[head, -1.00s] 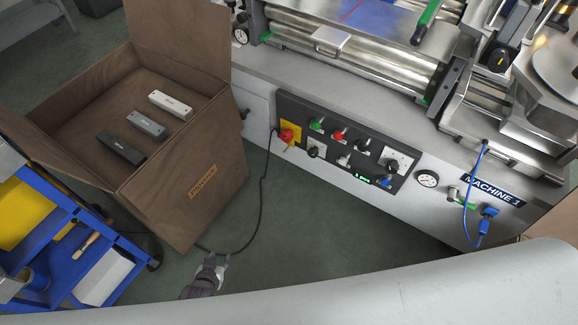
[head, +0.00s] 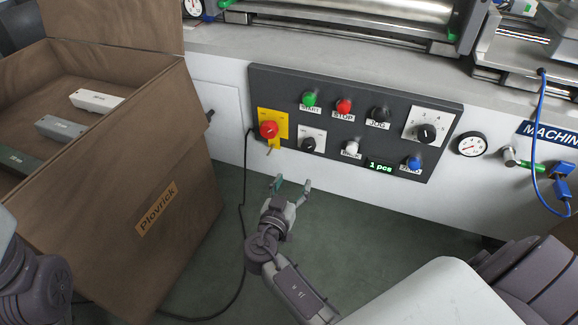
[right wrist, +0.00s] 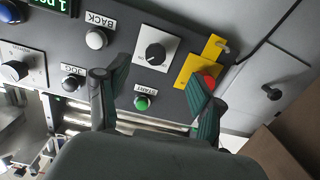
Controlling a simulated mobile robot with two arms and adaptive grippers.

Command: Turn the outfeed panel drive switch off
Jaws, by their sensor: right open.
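A dark control panel (head: 330,175) is set in the machine's pale front. At its left end a red rotary knob (head: 268,129) sits on a yellow plate (head: 283,117), with a small yellow piece hanging below. Beside it is a black knob (head: 309,144) on a white plate. I cannot read which is marked as the drive switch. My right gripper (head: 291,184) is open and empty, below and in front of these knobs, apart from the panel. In the right wrist view its fingers (right wrist: 150,82) spread before the panel; one partly covers the red knob (right wrist: 208,81). My left gripper is out of view.
The panel also has green START (head: 309,99), red STOP (head: 344,106), black JOG, white BACK and blue buttons, a larger selector (head: 426,132) and a "1 pcs" display. A brown box (head: 150,240) stands left; a black cable hangs beside it. A gauge (head: 471,144) is right.

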